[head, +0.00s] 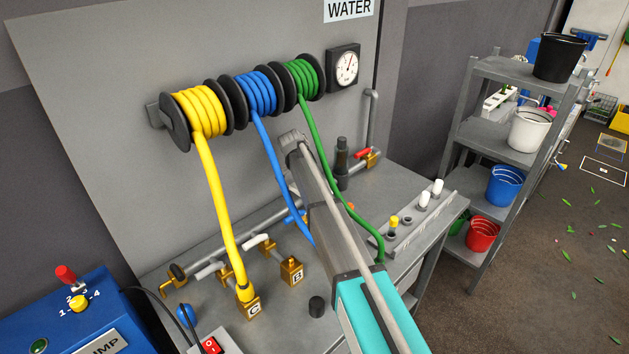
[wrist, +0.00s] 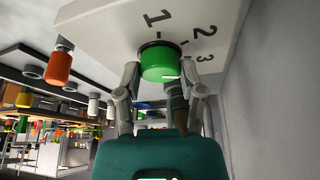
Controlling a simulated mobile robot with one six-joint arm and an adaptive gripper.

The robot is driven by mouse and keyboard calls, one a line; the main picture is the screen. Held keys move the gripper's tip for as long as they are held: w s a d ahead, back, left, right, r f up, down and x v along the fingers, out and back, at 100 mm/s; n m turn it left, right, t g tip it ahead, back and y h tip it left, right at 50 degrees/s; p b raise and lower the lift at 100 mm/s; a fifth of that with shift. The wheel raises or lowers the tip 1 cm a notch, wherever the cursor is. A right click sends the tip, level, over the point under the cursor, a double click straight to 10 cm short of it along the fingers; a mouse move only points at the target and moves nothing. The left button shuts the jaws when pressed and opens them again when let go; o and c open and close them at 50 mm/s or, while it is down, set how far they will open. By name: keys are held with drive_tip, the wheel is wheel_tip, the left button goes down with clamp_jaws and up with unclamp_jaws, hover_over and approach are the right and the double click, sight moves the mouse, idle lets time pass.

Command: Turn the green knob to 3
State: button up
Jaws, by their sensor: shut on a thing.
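The green knob (wrist: 159,63) shows in the wrist view, under a pale panel (wrist: 110,22) with the dark marks 1, 2 and 3. The 1 lies nearest the knob, with a short tick beside it; 2 and 3 run off to the right. My gripper (wrist: 160,74) has one finger on each side of the knob and is shut on it. A small pale mark shows low on the knob's right part; I cannot tell which number the knob points to. In the head view the green knob and my gripper's fingers cannot be made out.
An orange-red capped lever (wrist: 58,66) hangs left of the knob. The head view shows a grey bench with yellow (head: 203,112), blue (head: 257,93) and green (head: 302,78) hose reels, a blue pump box (head: 40,330) with a yellow knob, and a shelf of buckets at right.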

drive_tip(key=shift+w+d, duration=0.1)
drive_tip(key=shift+w, duration=0.1)
drive_tip(key=o, duration=1.2)
drive_tip(key=shift+c, duration=0.2)
drive_tip(key=shift+s, duration=0.1)
drive_tip(key=shift+s+d+r+n+t+y+p, duration=0.15)
drive_tip(key=shift+s+d+r+y+p, duration=0.15)
drive_tip(key=shift+r+p, duration=0.2)
drive_tip(key=shift+s+d+r+n+t+y+p, duration=0.1)
drive_tip(key=shift+s+r+n+t+y+p, duration=0.1)
drive_tip(key=shift+s+r+p, duration=0.3)
drive_tip(key=s+d+f+n+g+y, duration=0.1)
drive_tip(key=s+d+n, duration=0.2)
drive_tip(key=s, duration=0.9)
drive_tip(key=s+d+f+n+g+y+b, duration=0.1)
drive_tip(key=s+d+n, duration=0.3)
drive_tip(key=s+d, duration=0.6)
drive_tip(key=s+d+f+n+g+y+b, duration=0.1)
drive_tip(key=s+d+n, duration=0.3)
drive_tip(key=s, duration=1)
drive_tip(key=shift+s+d+f, duration=0.1)
drive_tip(key=shift+d+f, duration=0.05)
drive_tip(key=shift+d, duration=0.45)
drive_tip(key=shift+d+f, duration=0.1)
drive_tip(key=shift+d, duration=0.45)
